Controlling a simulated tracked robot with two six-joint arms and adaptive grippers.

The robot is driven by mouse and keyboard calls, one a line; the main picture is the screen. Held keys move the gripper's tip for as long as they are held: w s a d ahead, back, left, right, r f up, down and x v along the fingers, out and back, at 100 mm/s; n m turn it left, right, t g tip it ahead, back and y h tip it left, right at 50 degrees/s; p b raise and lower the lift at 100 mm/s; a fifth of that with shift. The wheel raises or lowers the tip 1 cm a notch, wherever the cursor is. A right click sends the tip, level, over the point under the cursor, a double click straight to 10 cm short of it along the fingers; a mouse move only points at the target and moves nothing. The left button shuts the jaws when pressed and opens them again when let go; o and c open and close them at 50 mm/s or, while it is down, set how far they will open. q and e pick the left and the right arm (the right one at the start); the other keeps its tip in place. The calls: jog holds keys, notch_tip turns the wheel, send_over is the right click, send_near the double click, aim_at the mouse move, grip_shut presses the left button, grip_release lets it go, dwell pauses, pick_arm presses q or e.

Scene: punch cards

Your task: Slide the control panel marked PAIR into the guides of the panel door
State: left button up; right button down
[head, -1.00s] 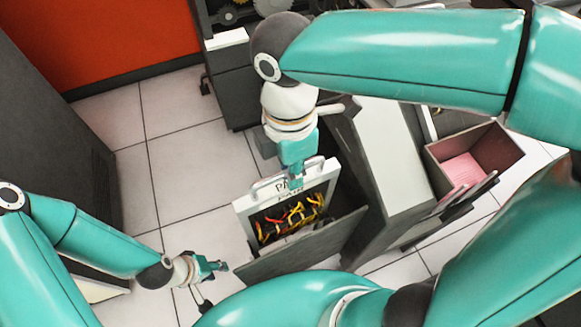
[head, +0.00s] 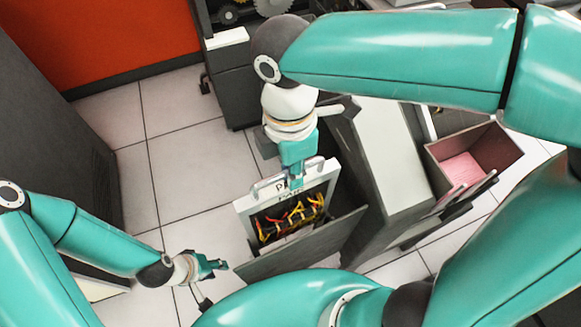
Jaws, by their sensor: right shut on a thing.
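The control panel (head: 247,213) is a white-framed board with red and yellow wires on a dark face and a metal handle on its top edge. Lettering on its top edge is partly hidden by my gripper; a "P" shows. My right gripper (head: 294,183) is shut on the panel's handle from above. The panel stands upright, its lower part hidden behind the dark panel door (head: 305,246). I cannot tell how far it sits in the guides. My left gripper (head: 218,266) is low at the left of the door, empty; its jaw opening is too small to tell.
A grey machine cabinet (head: 395,150) with a pale top stands right of the door. A brown bin (head: 503,151) holding pink cards is further right. A dark cabinet (head: 60,140) stands at the left. The tiled floor (head: 190,165) between is clear.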

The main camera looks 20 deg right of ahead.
aim_at(292, 205)
notch_tip(292, 205, down, 6)
jog(key=b, duration=0.5)
jog(key=shift+f, duration=0.25)
dwell(0.5)
jog(key=shift+p, duration=0.35)
dwell(0.7)
jog(key=shift+f, duration=0.15)
jog(key=shift+f+b, duration=2.6)
jog(key=shift+f, duration=0.8)
jog(key=shift+p, duration=0.3)
jog(key=shift+f, duration=0.15)
